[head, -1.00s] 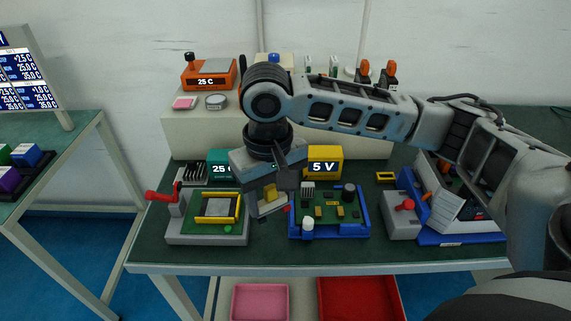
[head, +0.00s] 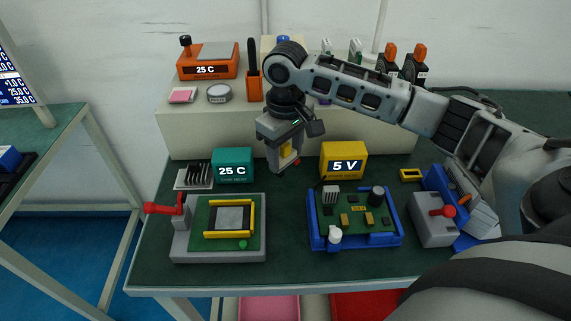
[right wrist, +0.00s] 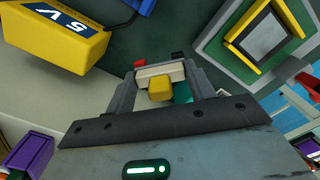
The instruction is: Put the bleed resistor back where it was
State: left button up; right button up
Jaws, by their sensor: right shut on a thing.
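My right gripper (head: 283,168) is shut on a small part that looks like the bleed resistor (right wrist: 159,72). In the right wrist view the part has a cream bar, a yellow block, and one black and one red end. In the head view the part (head: 286,154) hangs above the table, between the teal 25 C box (head: 233,164) and the yellow 5 V box (head: 343,160). The fingers hide some of it. The green circuit board (head: 352,222) lies in a blue tray (head: 354,243), apart from the gripper. My left gripper is out of view.
A grey fixture (head: 178,243) with a red crank and a yellow-framed plate stands at left. A grey box with a red lever (head: 433,226) is at right. A cream shelf (head: 190,130) with instruments stands behind. Green table between fixture and blue tray is clear.

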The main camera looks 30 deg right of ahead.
jog(key=w+f, duration=0.1)
jog(key=d+f, duration=0.1)
jog(key=w+f, duration=0.1)
jog(key=shift+w+d+f, duration=0.3)
jog(key=shift+w+f, duration=0.1)
jog(key=shift+f, duration=1.5)
jog(key=o, duration=1)
jog(key=shift+f, duration=0.15)
jog(key=shift+o, duration=0.2)
notch_tip(320, 180, up, 12)
